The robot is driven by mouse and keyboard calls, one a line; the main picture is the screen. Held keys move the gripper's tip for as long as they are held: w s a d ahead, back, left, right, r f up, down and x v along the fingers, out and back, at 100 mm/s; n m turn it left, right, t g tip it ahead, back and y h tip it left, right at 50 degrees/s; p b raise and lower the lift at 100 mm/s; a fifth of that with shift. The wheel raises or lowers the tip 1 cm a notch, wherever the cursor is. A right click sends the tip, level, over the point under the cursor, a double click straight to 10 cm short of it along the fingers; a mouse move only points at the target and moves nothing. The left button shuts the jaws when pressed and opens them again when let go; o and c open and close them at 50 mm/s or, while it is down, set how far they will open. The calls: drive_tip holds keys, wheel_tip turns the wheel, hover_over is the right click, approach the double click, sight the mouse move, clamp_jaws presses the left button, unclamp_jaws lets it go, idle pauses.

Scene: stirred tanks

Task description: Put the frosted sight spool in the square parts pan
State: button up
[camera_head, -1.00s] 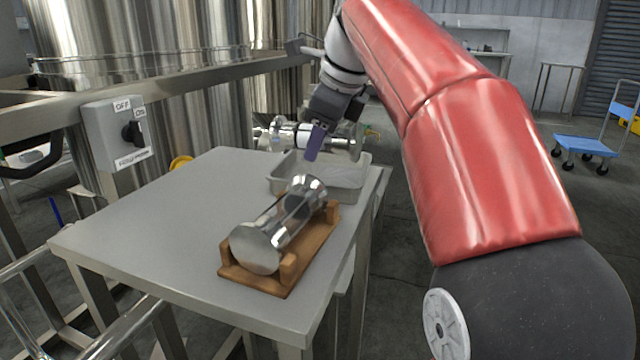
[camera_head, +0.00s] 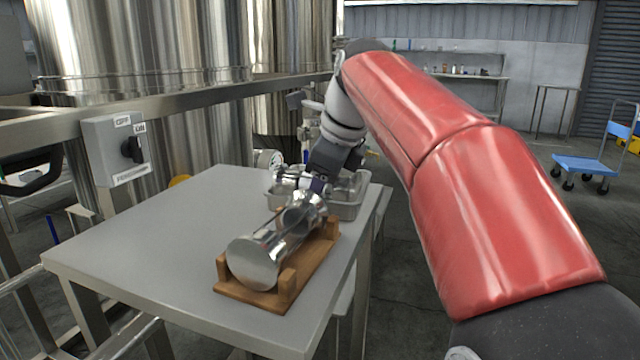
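My gripper (camera_head: 318,184) is low at the far right of the table, over the square parts pan (camera_head: 346,212). It appears shut on a shiny spool with a pale middle, the frosted sight spool (camera_head: 291,177), which lies crosswise at the fingers. The spool's left end reaches past the pan's left side in the picture. I cannot tell whether it touches the pan. The fingers and the cradled spool hide part of the pan. A second, polished spool (camera_head: 256,262) lies in a wooden cradle (camera_head: 262,298) in front of the pan.
The grey table (camera_head: 165,240) is clear on its left and middle. A switch box (camera_head: 114,150) on a steel rail stands at the left, before large steel tanks. A blue cart (camera_head: 587,165) is far off at the right.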

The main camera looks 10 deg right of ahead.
drive_tip(key=shift+s, duration=0.1)
drive_tip(key=p+v, duration=0.3)
drive_tip(key=v, duration=0.9)
